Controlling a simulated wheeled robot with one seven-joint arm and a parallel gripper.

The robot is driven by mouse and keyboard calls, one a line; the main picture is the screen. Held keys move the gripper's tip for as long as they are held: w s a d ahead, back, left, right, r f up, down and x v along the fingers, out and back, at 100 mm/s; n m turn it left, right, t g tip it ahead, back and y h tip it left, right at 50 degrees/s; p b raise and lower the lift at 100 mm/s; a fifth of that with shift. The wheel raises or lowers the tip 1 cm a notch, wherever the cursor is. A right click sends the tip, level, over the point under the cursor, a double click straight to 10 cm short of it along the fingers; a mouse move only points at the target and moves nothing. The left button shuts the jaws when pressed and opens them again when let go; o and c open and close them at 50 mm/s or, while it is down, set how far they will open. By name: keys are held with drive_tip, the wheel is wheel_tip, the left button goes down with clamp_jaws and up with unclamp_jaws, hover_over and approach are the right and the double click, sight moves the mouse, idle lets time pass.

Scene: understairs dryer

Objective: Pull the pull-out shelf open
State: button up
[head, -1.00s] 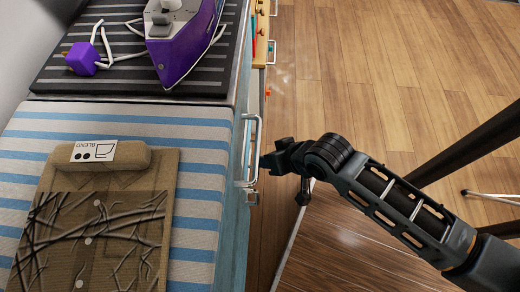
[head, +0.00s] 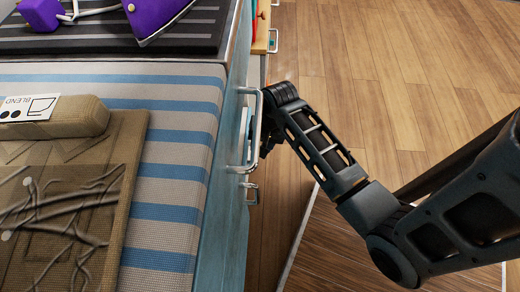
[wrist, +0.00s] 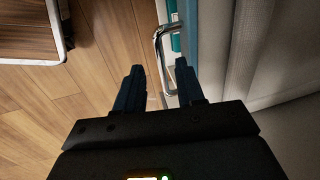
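A blue-sided unit (head: 232,200) with a striped cloth top carries a large metal bar handle (head: 258,130) on its right face. I cannot tell for sure which front is the pull-out shelf. In the wrist view a metal handle (wrist: 158,48) stands out from a blue panel edge (wrist: 187,35). My gripper (wrist: 160,82) is open, its two dark fingers apart. The handle's near end shows between and just beyond the fingertips; I cannot tell whether they touch. In the head view my gripper is mostly hidden behind the large handle and my arm.
A smaller handle (head: 250,193) sits below the large one. A purple iron (head: 155,15) stands on a dark striped board, and a brown bag (head: 70,190) lies on the striped cloth. A dark panel with a pale edge (head: 300,235) lies at lower centre. Wooden floor (head: 400,80) is open at right.

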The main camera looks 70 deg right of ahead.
drive_tip(key=shift+w+a+f+b, duration=0.1)
drive_tip(key=shift+f+b, duration=0.1)
drive_tip(key=shift+f, duration=0.5)
drive_tip(key=shift+w+f+b, duration=0.1)
drive_tip(key=shift+f+b, duration=0.05)
drive_tip(key=shift+f, duration=0.5)
drive_tip(key=shift+c, duration=0.4)
clamp_jaws()
